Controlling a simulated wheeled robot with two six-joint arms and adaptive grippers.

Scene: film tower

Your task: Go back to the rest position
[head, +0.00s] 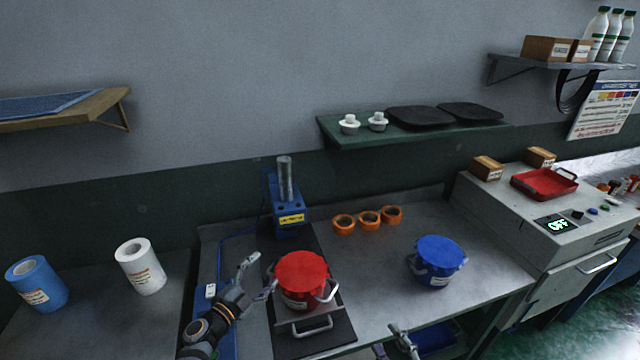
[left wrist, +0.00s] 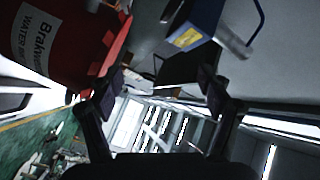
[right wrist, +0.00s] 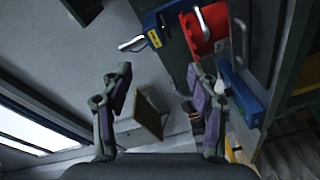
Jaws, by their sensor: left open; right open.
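My left gripper (head: 263,275) is open and empty, just left of the red-lidded pot (head: 302,276); I cannot tell whether it touches it. The pot stands upright on a dark plate in front of the blue press (head: 290,214). In the left wrist view the open fingers (left wrist: 163,85) have a red labelled container (left wrist: 65,45) to their left and a blue body with a yellow label (left wrist: 193,28) above. My right gripper (head: 387,340) is open at the bottom edge of the head view, below the blue-lidded pot (head: 437,258). The right wrist view shows its fingers (right wrist: 158,85) apart with nothing between their tips.
Orange rings (head: 369,218) lie at the back of the bench. A blue roll (head: 37,283) and a white roll (head: 140,266) stand at left. A machine reading OFF (head: 557,224) stands at right. A green shelf (head: 430,139) hangs above. Bench between the pots is clear.

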